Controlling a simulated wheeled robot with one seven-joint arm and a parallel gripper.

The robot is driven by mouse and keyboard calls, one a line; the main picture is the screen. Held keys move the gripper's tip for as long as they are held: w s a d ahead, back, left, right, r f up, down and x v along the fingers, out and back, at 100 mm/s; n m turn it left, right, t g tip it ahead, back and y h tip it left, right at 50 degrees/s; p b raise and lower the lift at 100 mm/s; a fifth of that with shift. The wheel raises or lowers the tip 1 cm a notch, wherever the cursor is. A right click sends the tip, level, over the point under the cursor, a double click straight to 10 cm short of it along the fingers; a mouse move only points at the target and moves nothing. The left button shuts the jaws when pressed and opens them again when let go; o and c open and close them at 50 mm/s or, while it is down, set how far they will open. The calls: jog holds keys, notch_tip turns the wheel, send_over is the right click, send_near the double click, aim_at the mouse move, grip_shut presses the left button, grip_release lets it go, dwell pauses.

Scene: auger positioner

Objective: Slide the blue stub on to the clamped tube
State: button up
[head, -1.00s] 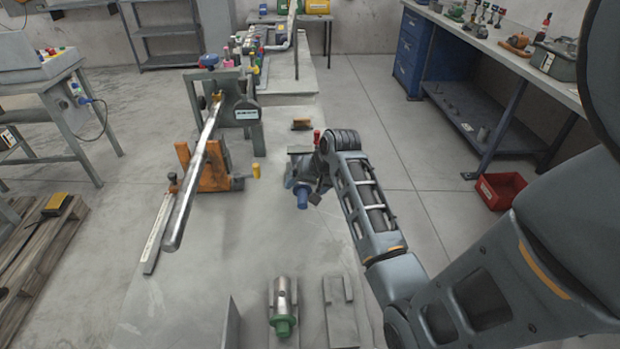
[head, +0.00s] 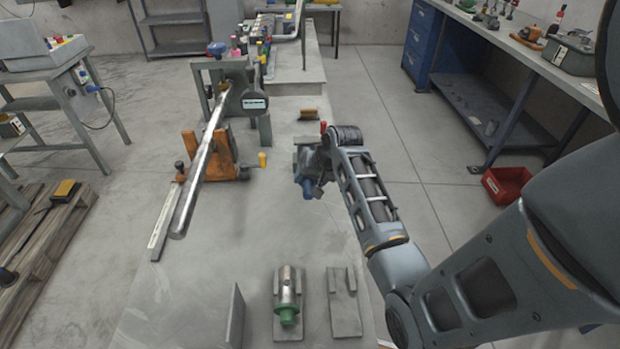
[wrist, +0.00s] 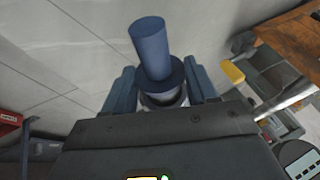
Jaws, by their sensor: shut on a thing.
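The blue stub (head: 308,189) is held in my gripper (head: 314,178) above the bench, right of the tube. In the wrist view, the stub (wrist: 152,48) stands out between the two fingers of my gripper (wrist: 162,88), its wider collar and a pale metal part close to the jaws. The clamped tube (head: 200,170) is a long silver bar. Its far end is in the grey clamp stand (head: 233,105), and its near end points free toward me. The stub and the tube are well apart. A silver rod, probably the tube (wrist: 288,94), shows at the wrist view's right edge.
An orange support (head: 215,158) stands beneath the tube, with a yellow-topped peg (head: 262,160) beside it. A silver stub with a green end (head: 288,300) lies in a front cradle; the cradle to its right (head: 343,305) is empty. An upright plate (head: 236,318) stands left of them.

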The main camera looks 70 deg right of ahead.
grip_shut()
jog(key=shift+r, duration=0.15)
